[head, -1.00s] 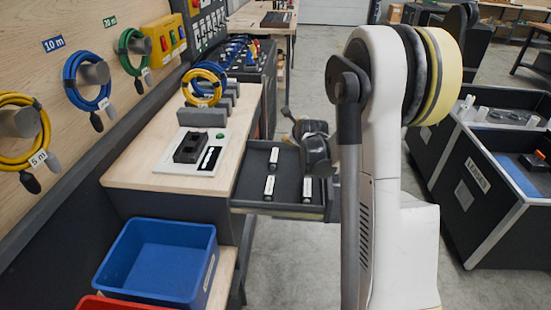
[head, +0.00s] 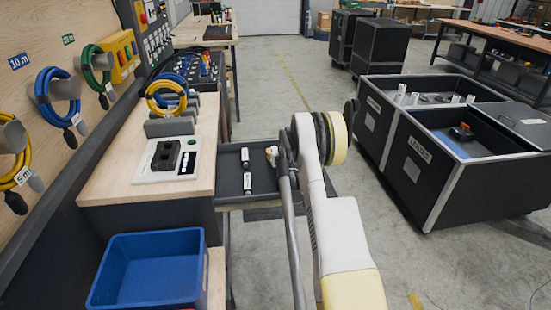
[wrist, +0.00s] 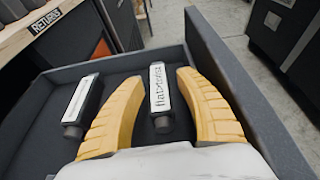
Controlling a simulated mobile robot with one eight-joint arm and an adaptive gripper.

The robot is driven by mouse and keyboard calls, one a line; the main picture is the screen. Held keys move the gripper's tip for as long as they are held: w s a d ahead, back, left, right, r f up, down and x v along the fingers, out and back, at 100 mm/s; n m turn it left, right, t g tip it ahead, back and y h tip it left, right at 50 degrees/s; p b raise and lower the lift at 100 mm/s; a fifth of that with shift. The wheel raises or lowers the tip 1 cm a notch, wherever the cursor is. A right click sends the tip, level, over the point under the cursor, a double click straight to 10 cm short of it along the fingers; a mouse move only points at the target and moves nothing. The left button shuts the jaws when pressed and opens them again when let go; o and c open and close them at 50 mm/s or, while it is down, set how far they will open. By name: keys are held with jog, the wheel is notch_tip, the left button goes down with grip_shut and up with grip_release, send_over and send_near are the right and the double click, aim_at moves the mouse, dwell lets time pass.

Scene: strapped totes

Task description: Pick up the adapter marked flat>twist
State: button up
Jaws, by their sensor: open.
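The adapter marked flat>twist (wrist: 158,85) is a dark block with a white label and a round dark end. It lies in the grey drawer (wrist: 125,67) in the wrist view. My gripper (wrist: 160,76) is open, with one yellow finger on each side of this adapter; I cannot tell whether either touches it. A second labelled adapter (wrist: 82,105) lies to the left, outside the left finger; its label is not readable. In the head view two adapters, an upper one (head: 245,156) and a lower one (head: 247,182), show in the drawer. My arm hides the drawer's right part.
The drawer walls rise close around my gripper. The workbench (head: 110,180) with a device on a white plate (head: 168,158) is left of the drawer. A blue bin (head: 150,270) sits below. Black totes (head: 440,170) stand at the right, with open floor between.

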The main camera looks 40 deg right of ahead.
aim_at(275, 149)
jog(key=b+x, duration=0.2)
jog(key=x, duration=0.2)
jog(key=shift+w+a+f, duration=0.1)
jog(key=shift+f, duration=0.05)
jog(key=shift+w, duration=0.25)
jog(key=shift+c, duration=0.5)
grip_shut()
